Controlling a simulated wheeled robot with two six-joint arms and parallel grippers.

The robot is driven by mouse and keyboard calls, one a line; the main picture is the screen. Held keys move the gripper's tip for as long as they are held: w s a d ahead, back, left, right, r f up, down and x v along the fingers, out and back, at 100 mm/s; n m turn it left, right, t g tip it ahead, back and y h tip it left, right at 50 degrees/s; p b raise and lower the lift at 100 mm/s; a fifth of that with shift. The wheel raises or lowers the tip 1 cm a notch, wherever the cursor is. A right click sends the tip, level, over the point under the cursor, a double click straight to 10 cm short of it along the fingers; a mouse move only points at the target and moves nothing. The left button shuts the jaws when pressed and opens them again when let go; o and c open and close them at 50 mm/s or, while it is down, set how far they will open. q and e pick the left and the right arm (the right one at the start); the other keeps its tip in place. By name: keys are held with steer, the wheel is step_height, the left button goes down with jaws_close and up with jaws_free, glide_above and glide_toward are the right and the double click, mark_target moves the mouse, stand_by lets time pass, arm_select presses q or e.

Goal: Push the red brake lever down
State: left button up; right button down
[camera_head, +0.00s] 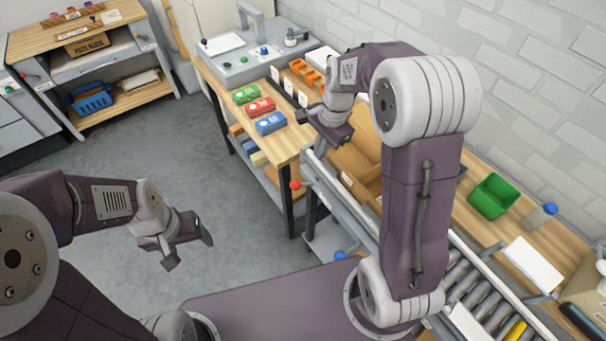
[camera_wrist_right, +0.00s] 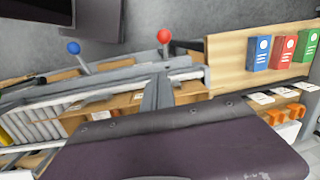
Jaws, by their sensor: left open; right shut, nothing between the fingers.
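In the right wrist view the red knob (camera_wrist_right: 164,35) is at top centre, on a grey stem rising from the rail. My right gripper (camera_head: 330,128) is shut and empty, above the conveyor's far end, behind and to the right of the knob and apart from it. My left gripper (camera_head: 190,248) is open and empty over the floor, well left of the lever.
A blue knob (camera_head: 340,254) sits further along the rail; it also shows in the right wrist view (camera_wrist_right: 73,47). Green, red and blue boxes (camera_head: 270,123) stand on the bench (camera_head: 285,147). A green bin (camera_head: 493,196) is right of my right arm. Open floor lies left.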

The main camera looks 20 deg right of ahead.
mark_target(293, 188)
steer(key=w+a+f, duration=0.1)
steer(key=a+f, duration=0.3)
steer(key=f, duration=0.8)
steer(key=shift+w+a+p, duration=0.15)
steer(key=shift+w+p, duration=0.05)
steer(key=shift+p, duration=0.1)
steer(key=shift+f, duration=0.1)
steer(key=a+f, duration=0.1)
steer(key=a, duration=0.1)
steer(key=s+a+f, duration=0.1)
steer(key=f, duration=0.1)
steer(key=shift+a+f, duration=0.1)
steer(key=shift+a, duration=0.3)
steer(key=shift+s, duration=0.1)
